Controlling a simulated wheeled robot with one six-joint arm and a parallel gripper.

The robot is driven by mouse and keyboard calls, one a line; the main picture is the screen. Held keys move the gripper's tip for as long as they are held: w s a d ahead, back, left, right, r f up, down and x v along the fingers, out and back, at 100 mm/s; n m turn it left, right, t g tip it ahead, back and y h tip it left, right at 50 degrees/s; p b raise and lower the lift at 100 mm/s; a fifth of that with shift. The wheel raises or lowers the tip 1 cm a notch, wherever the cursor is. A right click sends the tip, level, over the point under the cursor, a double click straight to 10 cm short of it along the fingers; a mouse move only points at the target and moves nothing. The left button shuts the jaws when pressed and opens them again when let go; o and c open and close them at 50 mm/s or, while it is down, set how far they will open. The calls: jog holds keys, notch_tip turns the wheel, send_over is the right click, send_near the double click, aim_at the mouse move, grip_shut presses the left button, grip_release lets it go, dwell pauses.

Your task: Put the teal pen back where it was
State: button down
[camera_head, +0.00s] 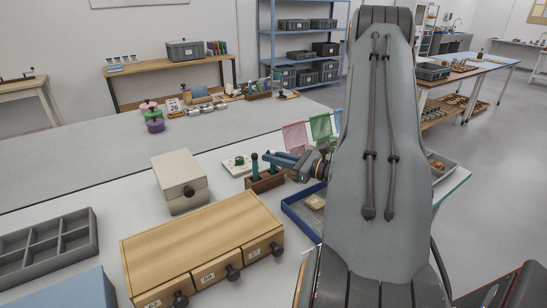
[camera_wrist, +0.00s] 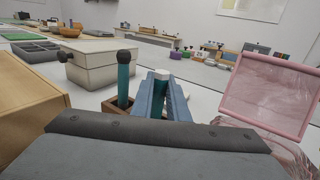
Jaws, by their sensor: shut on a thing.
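My gripper (camera_head: 281,157) reaches in from the right with its blue jaws level, over a brown wooden pen holder (camera_head: 266,183). A second teal pen with a dark round cap (camera_wrist: 124,75) stands upright in the holder, left of the jaws, and also shows in the head view (camera_head: 254,166).
A cream box (camera_head: 180,177) and a wooden drawer unit (camera_head: 205,250) stand left of the holder. A blue tray (camera_head: 303,210) lies to its right. Pink (camera_head: 295,136) and green (camera_head: 320,126) framed panels stand behind. A white board with a green piece (camera_head: 238,163) lies behind the holder.

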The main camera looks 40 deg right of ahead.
jog(key=shift+f, duration=0.1)
jog(key=shift+f+b, duration=0.3)
jog(key=shift+f, duration=0.05)
jog(key=shift+f, duration=0.1)
jog(key=c, duration=1.7)
grip_release()
jog(key=shift+r, duration=0.25)
jog(key=v, duration=0.8)
jog(key=b+v, duration=0.1)
jog(key=v, duration=0.3)
jog(key=shift+a+r, duration=0.1)
jog(key=shift+r, duration=0.2)
